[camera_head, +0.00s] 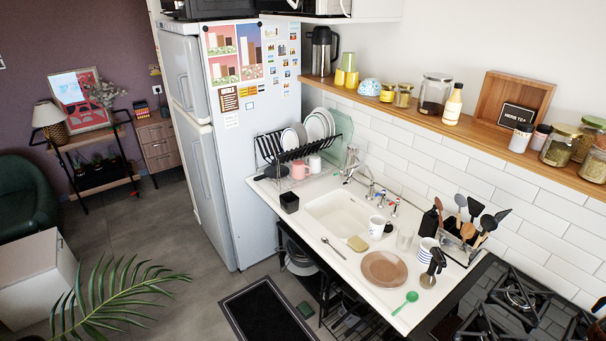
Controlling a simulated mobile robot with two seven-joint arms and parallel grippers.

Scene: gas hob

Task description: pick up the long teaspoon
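A slim metal spoon (333,248), which looks like the long teaspoon, lies flat on the white counter (288,217) near its front edge. It is in front of the sink and to the left of a yellowish sponge (358,243). It lies clear of the things around it. A green spoon (405,302) lies farther right, close to the counter's front edge. Neither of my grippers shows in the head view.
A brown plate (384,269), a glass (404,239) and a white mug (377,227) stand right of the teaspoon. A black cup (289,202) stands left. The sink (336,213) is behind. A utensil holder (458,242) and gas hob (520,302) are at right.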

